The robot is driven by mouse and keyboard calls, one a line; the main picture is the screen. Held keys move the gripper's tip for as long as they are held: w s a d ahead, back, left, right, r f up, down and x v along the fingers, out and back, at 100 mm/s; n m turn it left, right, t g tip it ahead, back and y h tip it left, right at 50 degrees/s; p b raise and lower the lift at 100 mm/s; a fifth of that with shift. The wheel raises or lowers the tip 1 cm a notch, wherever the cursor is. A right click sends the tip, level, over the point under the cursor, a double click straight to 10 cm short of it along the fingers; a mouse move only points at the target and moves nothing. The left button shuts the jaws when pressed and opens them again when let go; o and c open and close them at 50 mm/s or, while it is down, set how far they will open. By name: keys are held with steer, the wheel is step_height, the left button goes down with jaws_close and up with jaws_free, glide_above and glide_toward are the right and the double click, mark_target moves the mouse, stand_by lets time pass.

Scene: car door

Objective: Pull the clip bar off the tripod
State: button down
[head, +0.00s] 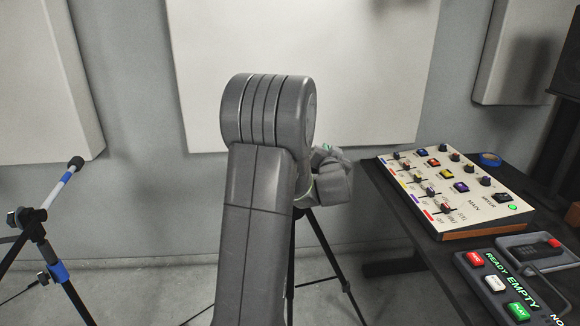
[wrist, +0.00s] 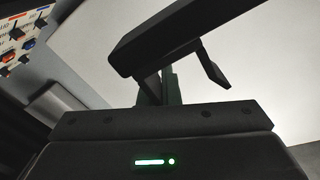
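A black tripod stands behind my arm in the head view; its legs (head: 325,243) show below, and its top is hidden by my arm. My gripper (head: 330,175) is beyond the forearm near the tripod's top, mostly hidden. In the wrist view a black bar (wrist: 190,35), which looks like the clip bar, slants across the top, with a short prong hanging from its underside. My gripper (wrist: 160,95) is just below and close to this bar. Narrow dark parts rise between gripper and bar. I cannot tell whether the fingers are around it or touching it.
On the right a dark table (head: 385,215) carries a mixer panel (head: 455,190), a blue tape roll (head: 489,159) and a button box (head: 510,285). A microphone stand (head: 45,245) is at left. Pale wall panels are behind. Floor between stand and tripod is mostly clear.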

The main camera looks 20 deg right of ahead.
stand_by(0.3)
step_height(320, 180, up, 17)
steer(key=p, duration=0.7)
stand_by(1.1)
